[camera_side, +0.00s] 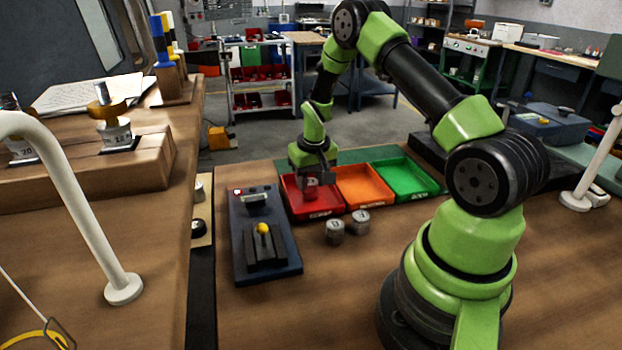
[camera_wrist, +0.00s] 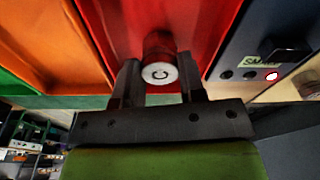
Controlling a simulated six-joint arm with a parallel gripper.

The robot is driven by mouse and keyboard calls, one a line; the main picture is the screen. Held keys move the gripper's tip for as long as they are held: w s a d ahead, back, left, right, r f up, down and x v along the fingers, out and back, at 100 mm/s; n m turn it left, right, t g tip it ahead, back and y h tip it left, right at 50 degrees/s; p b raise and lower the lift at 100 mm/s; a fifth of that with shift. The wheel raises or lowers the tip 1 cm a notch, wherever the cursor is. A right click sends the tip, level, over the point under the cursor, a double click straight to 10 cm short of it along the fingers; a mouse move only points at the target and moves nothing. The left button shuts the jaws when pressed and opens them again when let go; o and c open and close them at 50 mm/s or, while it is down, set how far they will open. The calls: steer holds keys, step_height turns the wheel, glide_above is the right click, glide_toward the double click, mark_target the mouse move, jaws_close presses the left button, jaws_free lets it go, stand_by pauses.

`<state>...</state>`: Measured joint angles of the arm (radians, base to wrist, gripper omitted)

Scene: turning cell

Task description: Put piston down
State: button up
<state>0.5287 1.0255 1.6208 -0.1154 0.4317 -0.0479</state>
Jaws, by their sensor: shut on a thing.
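A metal piston marked "C" (camera_wrist: 160,72) is between the fingers of my gripper (camera_wrist: 158,88) in the wrist view, its side tinted by red reflection. In the side view my gripper (camera_side: 311,172) points down over the red tray (camera_side: 312,213), with the piston (camera_side: 311,188) at or inside the tray. The gripper is shut on the piston. I cannot tell whether the piston touches the tray floor. Two more pistons, one on the left (camera_side: 334,231) and one on the right (camera_side: 361,221), stand on the bench in front of the trays.
An orange tray (camera_side: 362,187) and a green tray (camera_side: 407,178) sit to the right of the red one. A dark fixture with a yellow-knobbed lever (camera_side: 263,232) and a red light stands to the left.

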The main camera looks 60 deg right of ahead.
mark_target(314, 185)
steer(key=o, duration=1)
steer(key=shift+f, duration=0.15)
steer(key=shift+r, duration=0.5)
steer(key=s+a+r+t, duration=0.15)
steer(key=a+r, duration=0.35)
steer(key=r, duration=0.6)
steer(key=s+a+r+t, duration=0.15)
steer(key=a+r, duration=0.25)
steer(key=r, duration=0.6)
steer(key=s+a+r+n+t+y, duration=0.1)
steer(key=s+a+r, duration=0.1)
steer(key=s+a, duration=0.2)
steer(key=s+a+r+t+y, duration=0.1)
steer(key=s+a+r, duration=0.1)
steer(key=s+a, duration=0.2)
steer(key=s+a+r+n+t, duration=0.1)
steer(key=s+a+r, duration=0.1)
steer(key=s+a, duration=0.2)
steer(key=shift+s+a+r+n+y, duration=0.1)
steer(key=shift+s+a+n+y, duration=0.1)
steer(key=shift+s, duration=0.5)
steer(key=shift+s+a+n+y, duration=0.1)
steer(key=shift+s+y, duration=0.1)
steer(key=shift+s, duration=0.45)
steer(key=shift+d, duration=0.1)
